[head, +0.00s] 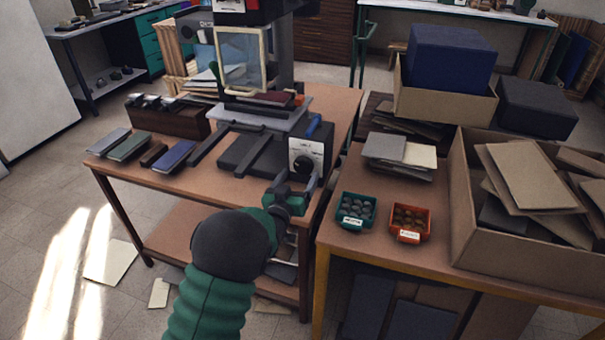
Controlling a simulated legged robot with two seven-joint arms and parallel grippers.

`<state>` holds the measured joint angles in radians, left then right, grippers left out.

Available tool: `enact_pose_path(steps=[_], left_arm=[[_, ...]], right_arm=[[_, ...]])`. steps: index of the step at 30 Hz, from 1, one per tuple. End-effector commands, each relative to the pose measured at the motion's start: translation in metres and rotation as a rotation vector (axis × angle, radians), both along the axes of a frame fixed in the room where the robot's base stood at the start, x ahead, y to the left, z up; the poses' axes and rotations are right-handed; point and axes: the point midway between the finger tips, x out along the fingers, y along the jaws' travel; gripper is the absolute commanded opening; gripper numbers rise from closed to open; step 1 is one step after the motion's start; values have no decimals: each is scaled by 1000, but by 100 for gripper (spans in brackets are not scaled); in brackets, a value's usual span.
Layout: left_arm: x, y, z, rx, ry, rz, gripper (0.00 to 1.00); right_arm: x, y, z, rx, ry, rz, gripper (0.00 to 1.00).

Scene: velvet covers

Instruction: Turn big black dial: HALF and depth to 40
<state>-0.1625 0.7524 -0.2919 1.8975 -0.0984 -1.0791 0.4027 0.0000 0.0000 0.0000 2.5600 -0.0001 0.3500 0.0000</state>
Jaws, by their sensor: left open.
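The press (250,150) stands on the left wooden table, with a dark control box at its front right corner. The box has a white panel (308,146) facing me. A black dial (301,163) sits low on that panel; its pointer and the markings are too small to read. My left gripper (291,181) is open just below and in front of the panel, with its fingers pointing up toward the dial. I cannot tell whether a finger touches the dial. It holds nothing that I can see. My right gripper is out of view.
A green bin (356,211) and an orange bin (409,222) of small parts stand on the right table. Coloured covers (175,155) lie at the left table's front left.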

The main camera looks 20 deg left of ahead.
Motion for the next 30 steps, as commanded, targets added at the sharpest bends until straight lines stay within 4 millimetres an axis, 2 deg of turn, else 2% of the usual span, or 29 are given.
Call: enact_pose_path(steps=[3,6,16,30], left_arm=[[23,0,-3,0,0,1,76],[35,-1,-1,1,0,1,76],[40,-1,0,0,1,1,74],[39,-1,0,0,1,1,13]], right_arm=[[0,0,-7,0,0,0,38],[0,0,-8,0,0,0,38],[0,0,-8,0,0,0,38],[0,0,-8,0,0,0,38]])
